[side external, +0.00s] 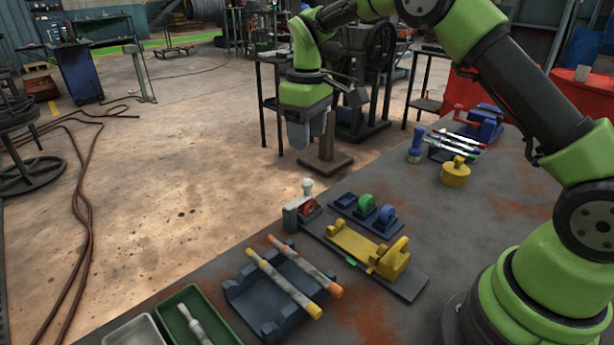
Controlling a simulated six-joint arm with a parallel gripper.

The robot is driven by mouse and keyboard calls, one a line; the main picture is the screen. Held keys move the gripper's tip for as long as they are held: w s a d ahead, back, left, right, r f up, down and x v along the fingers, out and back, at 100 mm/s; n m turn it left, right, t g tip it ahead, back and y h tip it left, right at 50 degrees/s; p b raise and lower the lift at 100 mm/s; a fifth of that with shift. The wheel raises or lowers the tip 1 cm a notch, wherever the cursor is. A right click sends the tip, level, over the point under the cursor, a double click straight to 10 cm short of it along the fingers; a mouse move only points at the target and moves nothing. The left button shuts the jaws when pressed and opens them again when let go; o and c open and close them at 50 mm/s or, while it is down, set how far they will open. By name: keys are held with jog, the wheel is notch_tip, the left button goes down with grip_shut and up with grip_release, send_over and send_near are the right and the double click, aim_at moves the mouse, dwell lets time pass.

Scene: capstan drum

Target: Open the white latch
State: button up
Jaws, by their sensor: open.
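The white latch (291,219) appears to be the pale block with a rounded knob at the far left end of a dark base plate on the table. A small red wheel (309,207) sits against it. My gripper (305,140) hangs above and behind the latch in the picture, pointing down, clear of it and holding nothing that I can see. Its fingertips are small and hard to make out. A yellow bracket (365,250) is on the same base plate, to the right of the latch.
A blue holder (345,201) with green and blue wheels stands right of the latch. A dark rack (265,312) holds two rods in front. A green tray (180,297) is at the lower left. A yellow knob (455,174) and blue brush (415,150) stand farther back.

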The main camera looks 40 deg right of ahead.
aim_at(307, 180)
notch_tip(307, 180, down, 10)
jog(key=shift+f, duration=0.1)
dwell(0.4)
jog(key=c, duration=0.9)
